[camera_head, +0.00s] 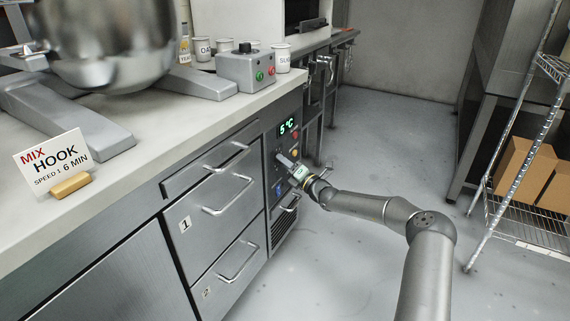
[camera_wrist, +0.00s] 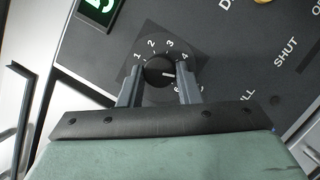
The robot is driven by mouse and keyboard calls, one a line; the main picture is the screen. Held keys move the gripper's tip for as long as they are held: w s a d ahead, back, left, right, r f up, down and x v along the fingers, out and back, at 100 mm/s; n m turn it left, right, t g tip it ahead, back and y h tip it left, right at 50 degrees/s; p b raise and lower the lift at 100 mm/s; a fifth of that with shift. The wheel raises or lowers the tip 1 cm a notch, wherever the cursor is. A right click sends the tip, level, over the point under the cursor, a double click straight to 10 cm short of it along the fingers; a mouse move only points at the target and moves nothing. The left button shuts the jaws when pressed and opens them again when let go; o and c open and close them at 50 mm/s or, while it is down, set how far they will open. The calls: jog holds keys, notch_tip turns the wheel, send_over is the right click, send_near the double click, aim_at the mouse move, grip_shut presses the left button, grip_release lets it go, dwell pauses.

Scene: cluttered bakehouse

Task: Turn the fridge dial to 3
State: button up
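The fridge dial (camera_wrist: 158,72) is a round black knob on a dark panel, with white numbers around it. Its white mark points right in the wrist view, below the 4 and above the 6; the number between them is hidden by a finger. The 3 is at the upper right of the dial. My gripper (camera_wrist: 159,72) has one finger on each side of the dial; whether they touch it I cannot tell. In the head view my gripper (camera_head: 297,170) is at the panel and hides the dial.
A green display (camera_head: 289,127) reads 5 °C above the dial, beside coloured buttons. Drawers with handles (camera_head: 228,196) are left of the panel. A wire rack (camera_head: 540,210) with cardboard boxes stands at the right. The floor between is clear.

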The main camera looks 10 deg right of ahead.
jog(key=shift+c, duration=1.2)
jog(key=shift+w+d+f+n+g+y+b, duration=0.1)
jog(key=shift+n+g+y+b, duration=1.05)
jog(key=shift+n, duration=2.4)
jog(key=shift+w+d+n+g+y+b, duration=0.15)
jog(key=shift+n+g+y+b, duration=1)
jog(key=shift+n, duration=2.35)
jog(key=shift+w+d+f+n+g+y+b, duration=0.1)
jog(key=shift+n+g+y+b, duration=1.05)
jog(key=shift+n, duration=2.4)
jog(key=shift+r+t+h, duration=0.1)
jog(key=shift+t+h, duration=0.15)
jog(key=o, duration=1)
